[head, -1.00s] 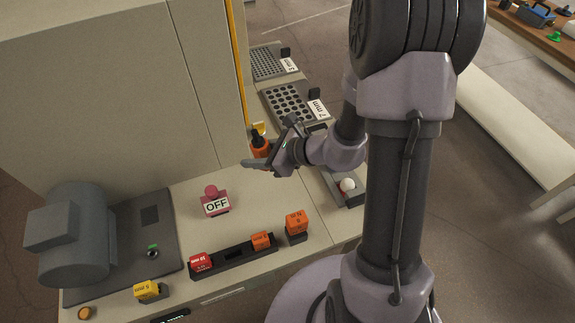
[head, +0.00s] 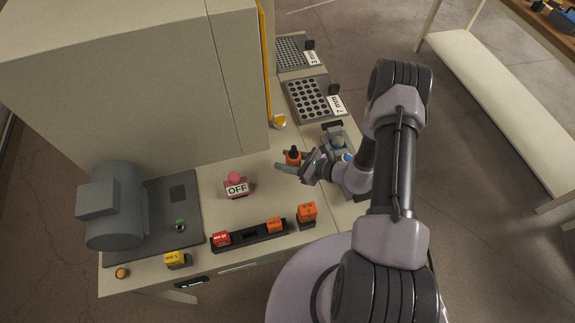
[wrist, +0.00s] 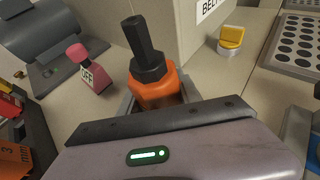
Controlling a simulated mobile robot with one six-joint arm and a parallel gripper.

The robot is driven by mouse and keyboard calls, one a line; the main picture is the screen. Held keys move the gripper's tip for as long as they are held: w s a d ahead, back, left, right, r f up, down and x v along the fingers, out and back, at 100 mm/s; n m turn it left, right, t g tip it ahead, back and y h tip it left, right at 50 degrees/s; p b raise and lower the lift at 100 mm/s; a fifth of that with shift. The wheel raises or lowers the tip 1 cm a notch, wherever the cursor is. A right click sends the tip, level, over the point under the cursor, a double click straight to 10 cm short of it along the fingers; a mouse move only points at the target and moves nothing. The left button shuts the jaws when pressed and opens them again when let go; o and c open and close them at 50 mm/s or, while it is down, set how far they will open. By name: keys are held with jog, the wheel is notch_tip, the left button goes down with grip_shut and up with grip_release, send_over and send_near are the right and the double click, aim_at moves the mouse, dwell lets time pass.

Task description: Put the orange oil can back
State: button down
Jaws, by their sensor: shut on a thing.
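The orange oil can (head: 293,157) has a black spout and stands roughly upright between the fingers of my gripper (head: 291,166) in the head view. In the wrist view the can (wrist: 156,91) shows above the gripper's edge, its black nozzle pointing up. My gripper is shut on it. The can's lower part is hidden by the gripper, so I cannot tell whether it touches the bench.
A pink OFF block (head: 236,186) stands left of the gripper. A black rack (head: 250,235) with red and orange blocks lies in front. A yellow-topped piece (head: 279,121) stands by the cabinet (head: 190,90). A perforated 7 mm plate (head: 313,100) lies behind.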

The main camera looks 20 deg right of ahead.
jog(key=shift+f+b, duration=0.35)
jog(key=shift+f, duration=0.95)
jog(key=c, duration=0.8)
grip_release()
jog(key=shift+c, duration=0.2)
jog(key=shift+r, duration=0.1)
